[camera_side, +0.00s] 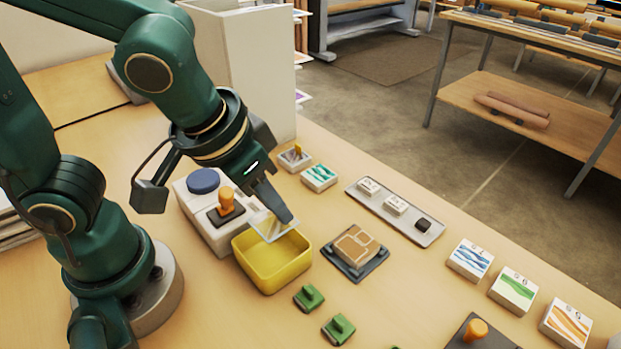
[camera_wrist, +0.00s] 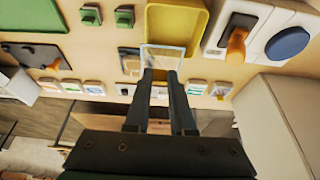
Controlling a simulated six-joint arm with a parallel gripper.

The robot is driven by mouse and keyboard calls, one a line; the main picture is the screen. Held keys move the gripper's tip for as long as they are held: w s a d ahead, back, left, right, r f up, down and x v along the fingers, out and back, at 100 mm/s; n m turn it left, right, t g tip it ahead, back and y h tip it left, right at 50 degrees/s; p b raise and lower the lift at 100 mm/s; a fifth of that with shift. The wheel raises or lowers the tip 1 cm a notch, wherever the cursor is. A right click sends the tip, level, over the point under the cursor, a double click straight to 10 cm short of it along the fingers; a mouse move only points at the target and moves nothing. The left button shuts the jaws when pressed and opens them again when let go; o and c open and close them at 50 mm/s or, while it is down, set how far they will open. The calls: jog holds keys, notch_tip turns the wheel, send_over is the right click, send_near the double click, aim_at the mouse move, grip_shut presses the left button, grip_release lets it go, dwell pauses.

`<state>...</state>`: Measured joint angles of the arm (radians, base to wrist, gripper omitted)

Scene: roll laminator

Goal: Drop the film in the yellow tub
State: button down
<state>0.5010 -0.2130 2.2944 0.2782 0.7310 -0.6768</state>
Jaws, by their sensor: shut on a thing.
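The film (camera_side: 271,226) is a thin, clear sheet with a pale edge. My gripper (camera_side: 287,217) is shut on it and holds it above the back part of the yellow tub (camera_side: 273,272). In the wrist view the film (camera_wrist: 163,55) sticks out from the fingertips of my gripper (camera_wrist: 160,76), and its far end overlaps the near edge of the tub (camera_wrist: 176,32). The tub is open at the top, and the part of its inside that shows is empty.
A white machine (camera_side: 205,222) with a blue knob and orange handle stands close left of the tub. A brown block on a dark tray (camera_side: 356,252) is close right. Green blocks (camera_side: 309,297) lie in front. A tall white box (camera_side: 245,70) stands behind.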

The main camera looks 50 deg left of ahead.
jog(key=c, duration=0.7)
grip_release()
jog(key=shift+v, duration=2.6)
